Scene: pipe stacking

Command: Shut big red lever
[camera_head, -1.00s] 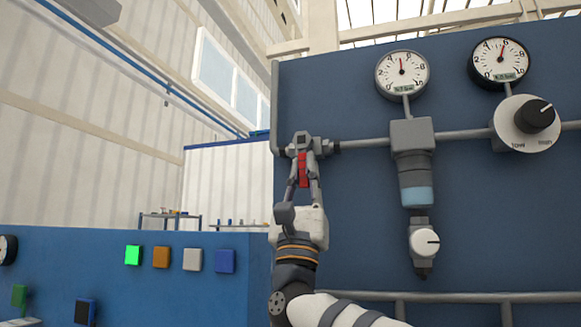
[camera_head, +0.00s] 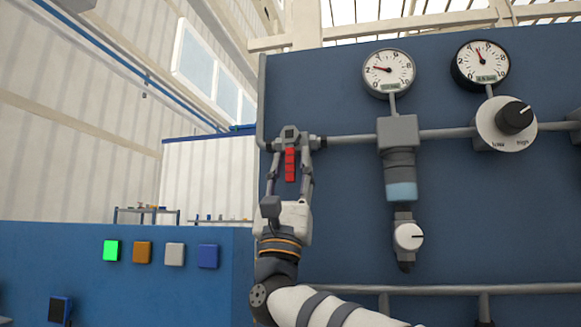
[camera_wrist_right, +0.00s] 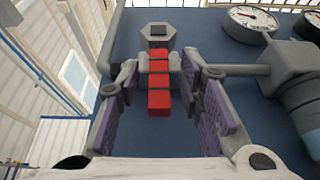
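The big red lever (camera_head: 290,164) hangs straight down from a grey valve (camera_head: 290,137) on the pipe at the left of the blue panel. My right gripper (camera_head: 290,158) is below the valve, with its fingers spread on either side of the lever. The right wrist view shows the red lever (camera_wrist_right: 160,85) between the two open finger pads of the gripper (camera_wrist_right: 163,95), with gaps on both sides. My left gripper is not in view.
Two round gauges (camera_head: 389,73) (camera_head: 480,65), a grey and light-blue regulator (camera_head: 400,165) and a low/high knob (camera_head: 513,118) are right of the lever. A lower pipe (camera_head: 440,290) crosses the panel. Coloured square buttons (camera_head: 142,252) are at lower left.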

